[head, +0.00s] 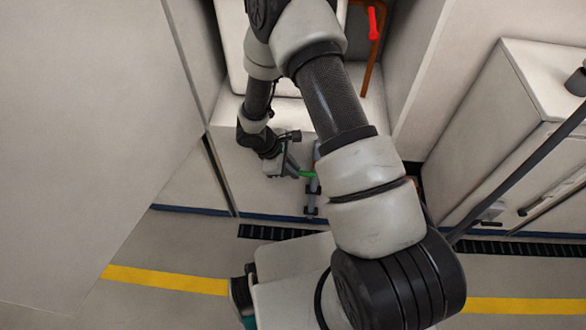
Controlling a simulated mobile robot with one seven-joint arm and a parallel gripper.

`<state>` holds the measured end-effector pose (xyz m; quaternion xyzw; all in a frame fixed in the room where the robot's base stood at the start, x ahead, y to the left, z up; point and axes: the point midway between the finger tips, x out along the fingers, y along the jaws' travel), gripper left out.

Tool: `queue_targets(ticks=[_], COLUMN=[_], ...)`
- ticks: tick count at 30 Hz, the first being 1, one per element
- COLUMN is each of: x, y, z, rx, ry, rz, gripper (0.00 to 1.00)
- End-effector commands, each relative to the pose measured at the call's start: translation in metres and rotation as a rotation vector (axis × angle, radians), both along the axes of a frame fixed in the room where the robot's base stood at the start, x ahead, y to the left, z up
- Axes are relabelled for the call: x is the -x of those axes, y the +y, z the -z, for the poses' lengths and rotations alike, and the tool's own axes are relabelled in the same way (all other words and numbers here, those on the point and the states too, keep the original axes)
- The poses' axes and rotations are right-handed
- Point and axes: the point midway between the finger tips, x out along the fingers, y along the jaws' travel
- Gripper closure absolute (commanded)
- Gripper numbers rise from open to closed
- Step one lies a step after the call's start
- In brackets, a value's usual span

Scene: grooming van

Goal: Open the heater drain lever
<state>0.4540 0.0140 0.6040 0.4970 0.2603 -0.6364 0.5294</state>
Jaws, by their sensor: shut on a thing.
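The heater drain lever appears as a small green handle (307,174) on a grey vertical pipe (313,188) against the front of the pale cabinet base. My gripper (295,170) reaches it from the left and is shut on the green lever. Only a short piece of the lever shows to the right of the fingers. My arm hides part of the area right of the pipe. The exact contact of the fingers is too small to make out.
A red handle (373,22) sits on a copper pipe (373,62) in the recess above. A large pale panel (85,130) fills the left. A pale cabinet (500,150) stands at right, with a dark slanting bar before it. A yellow stripe (165,279) crosses the floor.

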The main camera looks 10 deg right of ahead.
Motion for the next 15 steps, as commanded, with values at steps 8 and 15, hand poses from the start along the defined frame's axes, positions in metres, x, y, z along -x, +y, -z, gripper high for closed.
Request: queue_targets(ticks=[8,15], x=[0.001,0.003], y=[-0.004,-0.013], z=[-0.006,-0.016], rx=[-0.089,-0.264], ry=[-0.032,-0.090], rz=[0.003,0.005], gripper=[1.00,1.00])
